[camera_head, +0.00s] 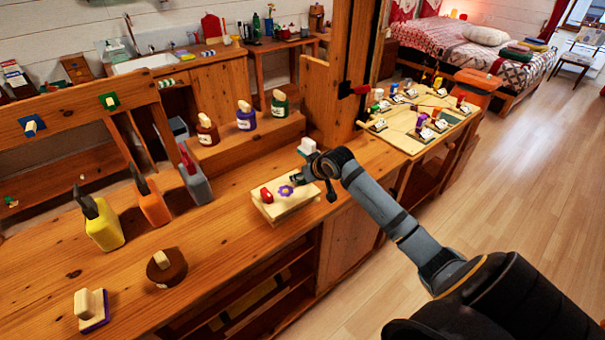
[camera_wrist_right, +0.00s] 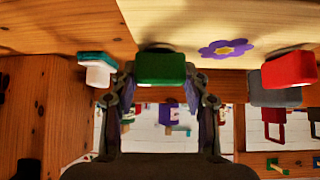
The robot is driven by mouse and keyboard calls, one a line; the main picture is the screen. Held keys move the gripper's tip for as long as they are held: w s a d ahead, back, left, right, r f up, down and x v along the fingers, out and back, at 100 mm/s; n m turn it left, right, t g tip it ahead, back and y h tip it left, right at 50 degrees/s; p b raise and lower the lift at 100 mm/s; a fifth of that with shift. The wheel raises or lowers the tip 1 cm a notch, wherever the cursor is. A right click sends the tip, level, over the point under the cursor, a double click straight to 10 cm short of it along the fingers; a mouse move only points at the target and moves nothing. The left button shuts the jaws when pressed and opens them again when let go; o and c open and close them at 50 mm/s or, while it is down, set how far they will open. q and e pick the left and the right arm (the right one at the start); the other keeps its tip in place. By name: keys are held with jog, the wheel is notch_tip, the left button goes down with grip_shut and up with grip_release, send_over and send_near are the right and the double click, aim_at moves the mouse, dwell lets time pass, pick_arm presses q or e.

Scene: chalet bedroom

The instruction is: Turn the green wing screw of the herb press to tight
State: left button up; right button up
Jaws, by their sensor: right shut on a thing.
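The herb press (camera_head: 283,209) is a pale wooden block on the bench, with a purple flower mark (camera_head: 285,191) on top. A red wing screw (camera_head: 266,195) stands at its left end. The green wing screw (camera_wrist_right: 161,69) is at the other end, mostly hidden by my gripper in the head view. My right gripper (camera_head: 301,178) reaches in from the right and is shut on the green wing screw. In the right wrist view its fingers (camera_wrist_right: 164,76) stand on either side of the green wing. The red screw (camera_wrist_right: 289,70) also shows there. My left gripper is not in view.
A white block with a green base (camera_head: 308,147) stands close behind the gripper. Yellow (camera_head: 104,231), orange (camera_head: 152,207) and grey (camera_head: 194,182) bottles stand left on the bench. A brown round piece (camera_head: 167,268) is at the front. A board with small parts (camera_head: 408,140) lies far right.

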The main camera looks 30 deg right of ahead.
jog(key=m+h+p, duration=0.1)
jog(key=p, duration=0.1)
jog(key=m+h+p, duration=0.1)
jog(key=m+p, duration=0.1)
jog(key=m+h+p, duration=0.1)
jog(key=shift+a+r+g+p, duration=0.15)
jog(key=shift+r+g+p, duration=0.15)
jog(key=shift+p, duration=0.1)
jog(key=shift+f+m+g+h+p, duration=0.1)
jog(key=shift+m+g+h+p, duration=0.3)
jog(key=shift+m+h, duration=0.55)
jog(key=shift+f+m+g+h+p, duration=0.1)
jog(key=shift+m+g+h+p, duration=0.3)
jog(key=shift+m, duration=0.65)
jog(key=shift+f+m+g+h, duration=0.1)
jog(key=shift+m+g+h, duration=0.4)
jog(key=shift+m, duration=0.4)
jog(key=m+g+h+b, duration=0.1)
jog(key=m+b, duration=0.1)
jog(key=shift+w+f+m+g, duration=0.1)
jog(key=shift+m+g, duration=0.3)
jog(key=m+g+h+b, duration=0.1)
jog(key=m+g+b, duration=0.1)
jog(key=m+b, duration=0.1)
jog(key=shift+m+g, duration=0.3)
jog(key=shift+m+g+b, duration=0.5)
jog(key=shift+m+b, duration=0.1)
jog(key=shift+b, duration=0.05)
